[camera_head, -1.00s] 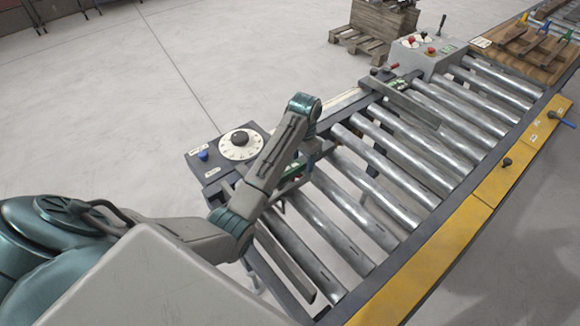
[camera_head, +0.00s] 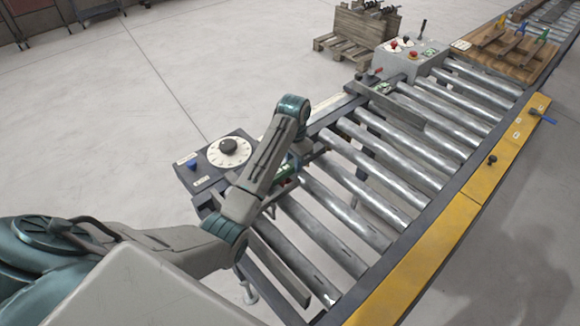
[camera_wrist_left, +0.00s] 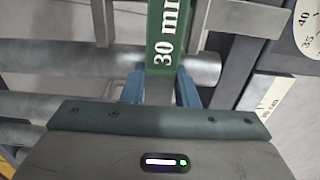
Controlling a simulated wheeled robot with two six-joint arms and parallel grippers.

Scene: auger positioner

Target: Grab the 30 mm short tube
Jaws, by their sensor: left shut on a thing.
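The 30 mm short tube is a green piece marked "30 mm" in white. In the left wrist view the tube (camera_wrist_left: 168,30) stands upright in the picture, between the blue fingers of my left gripper (camera_wrist_left: 161,88). The gripper is shut on it. In the head view a green part of the tube (camera_head: 286,181) shows beside my forearm, at the left side of the roller conveyor. My forearm hides most of the fingers there. My right gripper is not in view.
Metal rollers (camera_head: 365,168) lie just right of the gripper. A dial box (camera_head: 229,152) with a blue button stands to its left. A yellow rail (camera_head: 445,232) edges the near right side.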

